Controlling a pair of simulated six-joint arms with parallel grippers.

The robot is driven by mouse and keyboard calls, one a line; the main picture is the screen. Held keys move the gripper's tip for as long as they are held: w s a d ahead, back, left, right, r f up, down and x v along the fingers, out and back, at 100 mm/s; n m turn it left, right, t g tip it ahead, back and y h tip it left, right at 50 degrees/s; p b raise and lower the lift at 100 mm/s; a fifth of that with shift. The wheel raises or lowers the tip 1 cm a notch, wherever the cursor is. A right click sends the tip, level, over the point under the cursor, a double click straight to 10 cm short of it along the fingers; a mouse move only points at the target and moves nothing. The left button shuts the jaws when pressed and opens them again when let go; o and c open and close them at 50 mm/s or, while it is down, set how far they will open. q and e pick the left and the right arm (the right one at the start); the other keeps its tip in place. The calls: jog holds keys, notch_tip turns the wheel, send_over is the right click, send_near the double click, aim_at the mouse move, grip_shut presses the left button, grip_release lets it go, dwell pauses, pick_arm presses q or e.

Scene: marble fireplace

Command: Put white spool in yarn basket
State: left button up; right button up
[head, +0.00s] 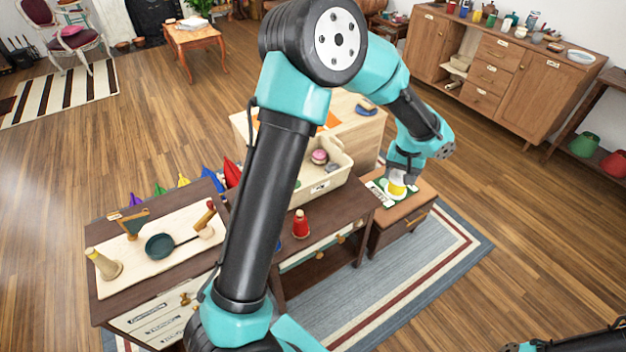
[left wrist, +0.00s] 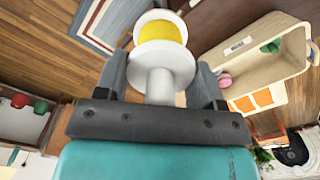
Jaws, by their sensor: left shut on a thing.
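The white spool (head: 397,189), with yellow thread wound on it, is in my left gripper (head: 399,178) above the small brown cabinet at the right. In the left wrist view the spool (left wrist: 160,68) has its white stem between the two fingers, which are shut on it. The cream basket (head: 335,183) sits on the dark table, left of the gripper. It holds pink and green round things, and my arm hides its left part. It also shows at the upper right of the left wrist view (left wrist: 250,65). My right gripper is not in view.
A red spool (head: 301,227) stands on the dark table in front of the basket. A small cabinet (head: 420,195) with papers on top is under the held spool. A pale board (head: 165,268) with a pan and other things lies at the left.

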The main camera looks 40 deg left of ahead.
pick_arm(q)
jog(key=w+a+f+n, duration=0.2)
jog(key=a+f+n, duration=0.15)
jog(key=a, duration=0.45)
jog(key=w+a+f+n, duration=0.2)
jog(key=a+n, duration=0.3)
jog(key=a, duration=0.2)
jog(key=w+a+f+n, duration=0.2)
jog(key=a+f+n, duration=0.15)
jog(key=a, duration=0.45)
jog(key=s+a+f+n, duration=0.2)
jog(key=a+n, duration=0.2)
jog(key=a, duration=0.4)
jog(key=s+a+f+n, duration=0.2)
jog(key=a+f+n, duration=0.1)
jog(key=a, duration=0.5)
jog(key=s+a+f+n, duration=0.2)
jog(key=a+n, duration=0.3)
jog(key=a, duration=0.3)
jog(key=shift+a+f+n, duration=0.3)
jog(key=shift+f, duration=0.15)
notch_tip(320, 180, down, 6)
jog(key=shift+f, duration=0.15)
jog(key=shift+f, duration=1.85)
